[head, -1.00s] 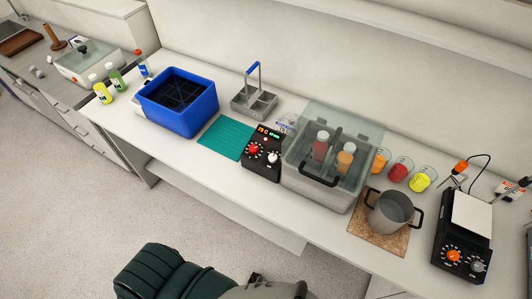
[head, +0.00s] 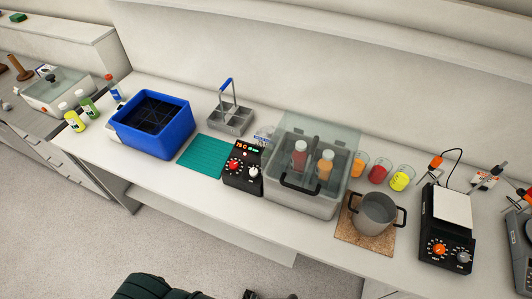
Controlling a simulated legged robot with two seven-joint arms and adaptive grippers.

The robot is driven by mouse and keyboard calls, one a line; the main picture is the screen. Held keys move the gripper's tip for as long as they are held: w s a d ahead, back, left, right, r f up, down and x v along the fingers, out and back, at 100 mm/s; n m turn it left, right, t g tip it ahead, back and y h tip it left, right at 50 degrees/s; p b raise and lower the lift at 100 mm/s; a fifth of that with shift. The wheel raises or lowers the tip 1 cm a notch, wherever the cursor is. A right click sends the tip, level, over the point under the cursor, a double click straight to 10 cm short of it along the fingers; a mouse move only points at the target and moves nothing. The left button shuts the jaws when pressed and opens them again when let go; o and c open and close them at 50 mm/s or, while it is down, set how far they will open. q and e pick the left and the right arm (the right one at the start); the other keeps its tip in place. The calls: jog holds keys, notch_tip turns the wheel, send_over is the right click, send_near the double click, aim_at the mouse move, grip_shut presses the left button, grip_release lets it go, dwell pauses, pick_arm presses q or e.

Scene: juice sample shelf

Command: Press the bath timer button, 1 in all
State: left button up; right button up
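The black bath control box (head: 243,181) stands on the bench against the left side of the water bath (head: 303,204). Its face has a lit display (head: 247,148) with red and green characters, a red knob (head: 234,164) and a pale knob (head: 253,171). The timer button is too small to make out for certain. The bath has a clear raised lid and a dark front handle. A red bottle (head: 299,158) and an orange bottle (head: 325,166) stand in it. Neither of my grippers can be made out, and nothing touches the control box.
A teal mat (head: 205,157), a blue bin (head: 151,142) and a grey caddy (head: 230,120) are left of the box. A pot (head: 373,213) on a cork mat (head: 362,238), several beakers and a black hotplate (head: 447,230) are to the right.

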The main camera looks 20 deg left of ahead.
pick_arm(q)
grip_shut()
jog(key=shift+a, duration=0.1)
dwell(1.0)
